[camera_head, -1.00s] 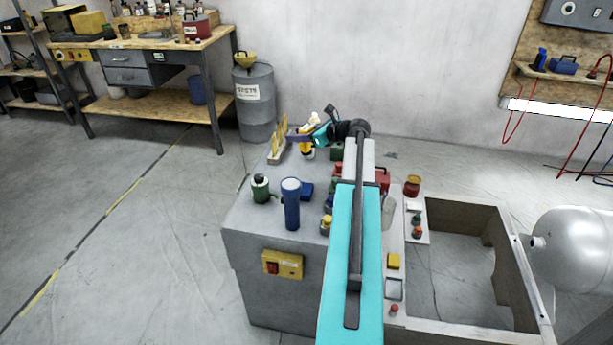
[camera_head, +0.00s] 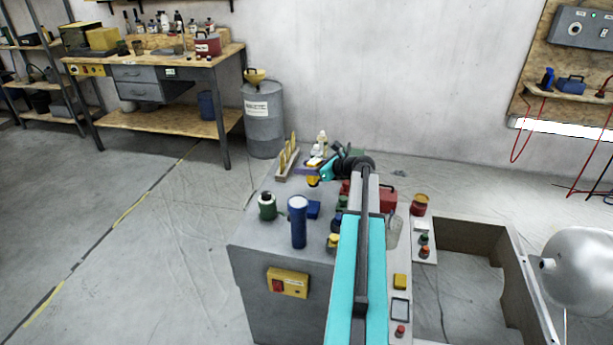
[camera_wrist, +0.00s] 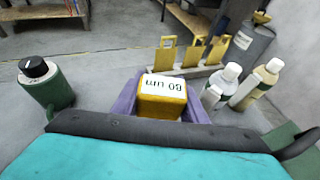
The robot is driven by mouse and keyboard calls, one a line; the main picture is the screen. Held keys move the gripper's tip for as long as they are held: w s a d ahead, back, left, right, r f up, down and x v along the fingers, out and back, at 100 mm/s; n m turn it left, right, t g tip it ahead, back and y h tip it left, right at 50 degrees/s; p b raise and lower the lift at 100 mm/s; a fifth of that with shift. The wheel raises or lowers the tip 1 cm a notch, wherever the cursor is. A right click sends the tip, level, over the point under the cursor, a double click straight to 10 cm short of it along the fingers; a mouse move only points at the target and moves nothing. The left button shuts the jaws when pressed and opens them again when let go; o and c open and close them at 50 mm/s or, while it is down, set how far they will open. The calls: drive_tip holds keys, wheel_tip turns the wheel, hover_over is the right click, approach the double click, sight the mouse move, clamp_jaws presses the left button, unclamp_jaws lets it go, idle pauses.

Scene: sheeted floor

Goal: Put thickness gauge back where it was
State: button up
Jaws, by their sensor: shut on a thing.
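My gripper (camera_wrist: 162,92) has purple fingers and is shut on a yellow block-shaped thickness gauge (camera_wrist: 164,88). The gauge has a white label ending in "um", which shows in the wrist view. In the head view the gauge (camera_head: 313,181) hangs below my gripper (camera_head: 308,172) over the far part of the grey bench top (camera_head: 272,228). I cannot tell whether it touches the surface.
A rack with upright yellow tags (camera_head: 287,158) stands just left of my gripper, with white bottles (camera_wrist: 230,78) nearby.

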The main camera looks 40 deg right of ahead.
drive_tip(key=shift+f, duration=1.8)
drive_tip(key=shift+f, duration=0.15)
drive_tip(key=o, duration=1.1)
drive_tip(key=shift+o, duration=0.2)
drive_tip(key=shift+s+r, duration=0.15)
drive_tip(key=shift+r, duration=0.05)
drive_tip(key=b+v, duration=0.1)
drive_tip(key=v, duration=1)
drive_tip(key=shift+s, duration=0.3)
